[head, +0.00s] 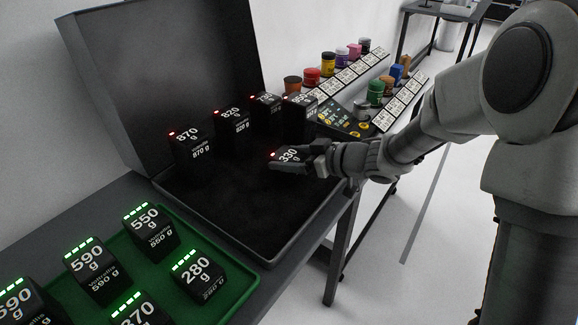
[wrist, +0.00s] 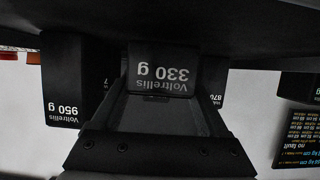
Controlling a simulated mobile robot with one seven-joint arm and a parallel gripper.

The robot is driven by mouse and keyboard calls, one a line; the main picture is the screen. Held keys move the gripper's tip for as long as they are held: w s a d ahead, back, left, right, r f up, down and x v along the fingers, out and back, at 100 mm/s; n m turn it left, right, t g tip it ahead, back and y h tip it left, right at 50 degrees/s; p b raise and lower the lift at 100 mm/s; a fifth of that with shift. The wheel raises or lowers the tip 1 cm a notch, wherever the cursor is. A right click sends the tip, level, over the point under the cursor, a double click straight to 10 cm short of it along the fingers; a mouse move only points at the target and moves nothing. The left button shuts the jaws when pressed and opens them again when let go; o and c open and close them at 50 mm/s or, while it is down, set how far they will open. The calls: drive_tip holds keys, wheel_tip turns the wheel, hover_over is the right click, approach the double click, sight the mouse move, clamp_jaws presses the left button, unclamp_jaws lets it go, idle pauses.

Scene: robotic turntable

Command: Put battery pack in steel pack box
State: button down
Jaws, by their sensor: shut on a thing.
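My gripper (head: 300,163) is shut on a black battery pack marked 330 g (head: 287,155), which shows a red light. In the wrist view the pack (wrist: 162,70) sits between the fingers, its label upside down. In the head view the gripper and pack appear over the right part of a dark grey open box (head: 222,257) with a raised lid. I cannot tell whether the pack touches the box floor. Several other red-lit packs, such as the 870 g (head: 190,145) and 820 g (head: 232,122), stand along the box's back side.
Behind my gripper are a small display panel (head: 338,117) and rows of coloured jars with cards. A 950 g pack (wrist: 62,85) stands close beside it.

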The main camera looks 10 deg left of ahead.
drive_tip(key=shift+f, duration=0.55)
drive_tip(key=shift+f, duration=0.15)
unclamp_jaws()
drive_tip(key=shift+d+r, duration=0.1)
drive_tip(key=shift+r, duration=0.1)
drive_tip(key=p+v, duration=0.3)
drive_tip(key=v, duration=0.8)
drive_tip(key=shift+s+d+r, duration=0.15)
drive_tip(key=shift+d+r, duration=0.05)
drive_tip(key=shift+d, duration=0.15)
